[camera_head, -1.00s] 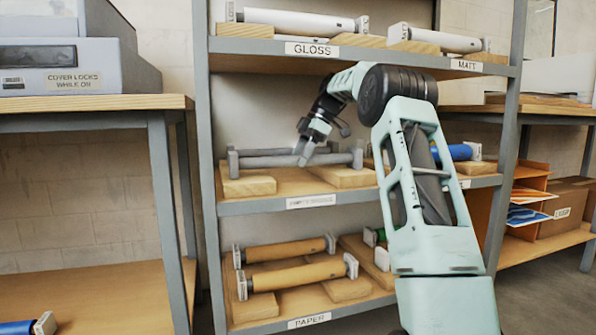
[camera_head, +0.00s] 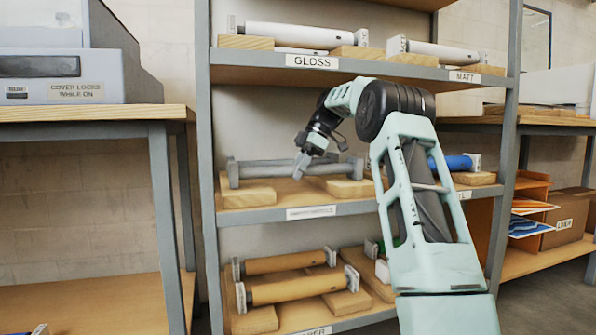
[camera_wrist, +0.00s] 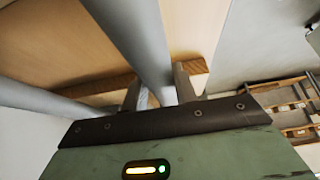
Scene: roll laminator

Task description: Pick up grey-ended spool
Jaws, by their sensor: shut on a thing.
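Grey spools lie across wooden cradle blocks on the middle shelf. The front grey-ended spool (camera_head: 262,171) has a grey tube and grey end pieces, and a second grey spool is close behind it, partly hidden. My gripper (camera_head: 303,166) reaches down from above and is shut on the front spool near mid-length. In the wrist view, the gripper's two fingers (camera_wrist: 158,90) straddle a grey tube (camera_wrist: 143,35). Another grey tube (camera_wrist: 40,100) runs beside it at left. The spool still appears to be at its cradle blocks; any small gap beneath it cannot be told.
White spools (camera_head: 298,36) lie on the upper shelf above my wrist. Tan-tubed spools (camera_head: 297,286) lie on the lower shelf. A blue spool (camera_head: 455,162) is right of the grey ones, past my forearm. The laminator (camera_head: 80,66) stands on the left bench.

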